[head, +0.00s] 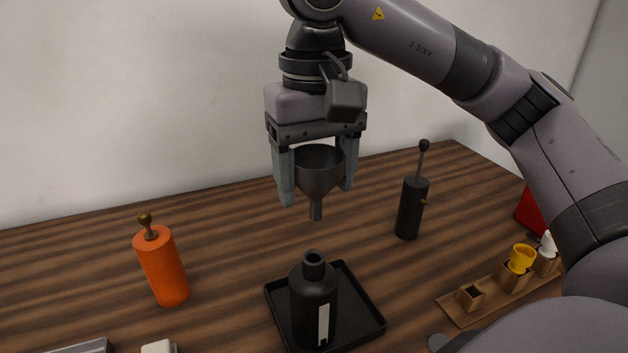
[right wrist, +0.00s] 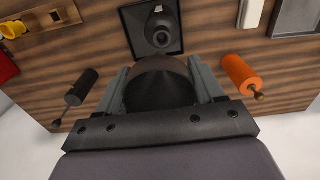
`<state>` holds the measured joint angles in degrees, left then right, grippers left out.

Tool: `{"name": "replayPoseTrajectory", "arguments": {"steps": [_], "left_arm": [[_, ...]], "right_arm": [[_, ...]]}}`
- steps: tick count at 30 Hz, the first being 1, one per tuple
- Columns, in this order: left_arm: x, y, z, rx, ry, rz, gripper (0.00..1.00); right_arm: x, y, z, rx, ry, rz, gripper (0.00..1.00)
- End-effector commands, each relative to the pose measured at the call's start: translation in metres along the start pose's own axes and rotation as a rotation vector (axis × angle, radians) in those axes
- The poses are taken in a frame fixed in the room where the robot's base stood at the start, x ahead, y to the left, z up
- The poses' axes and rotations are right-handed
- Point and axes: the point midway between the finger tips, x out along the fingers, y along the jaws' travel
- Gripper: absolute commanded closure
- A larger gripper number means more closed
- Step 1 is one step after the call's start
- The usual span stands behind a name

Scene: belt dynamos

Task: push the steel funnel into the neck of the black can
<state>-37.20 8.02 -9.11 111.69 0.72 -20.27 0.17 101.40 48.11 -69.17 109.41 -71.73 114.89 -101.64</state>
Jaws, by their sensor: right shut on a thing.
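The steel funnel (head: 319,172) is dark grey, with its wide cone up and its narrow spout pointing down. My right gripper (head: 317,190) is shut on the funnel's cone and holds it in the air, upright. The black can (head: 312,305) stands upright on a black tray (head: 368,309), with its open neck on top and a pale label strip on its side. In the head view the spout tip is above the can's neck and apart from it. The right wrist view shows the funnel (right wrist: 160,88) between the fingers and the can (right wrist: 162,28) beyond it. My left gripper is not in view.
An orange cylinder with a knobbed rod (head: 162,268) stands at the left. A black cylinder with a rod (head: 411,205) stands at the right. A wooden rack (head: 465,312) holds a yellow funnel (head: 521,258) and a white piece (head: 548,243). A red object (head: 530,212) is at the far right.

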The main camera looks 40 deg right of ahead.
Motion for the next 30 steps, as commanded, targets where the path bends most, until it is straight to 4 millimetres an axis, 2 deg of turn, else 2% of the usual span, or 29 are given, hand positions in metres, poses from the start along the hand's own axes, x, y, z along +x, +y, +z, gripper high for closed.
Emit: {"name": "replayPoseTrajectory", "arguments": {"steps": [17, 23, 30], "left_arm": [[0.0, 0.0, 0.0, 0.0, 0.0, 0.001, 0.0], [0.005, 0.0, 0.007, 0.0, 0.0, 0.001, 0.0], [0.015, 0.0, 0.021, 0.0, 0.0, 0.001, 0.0]], "right_arm": [[-0.002, 0.0, 0.001, -0.001, 0.0, -0.002, 0.69], [0.008, 0.0, 0.0, -0.001, 0.0, -0.002, 0.69], [0.03, 0.0, 0.0, -0.001, -0.002, -0.001, 0.69]]}}
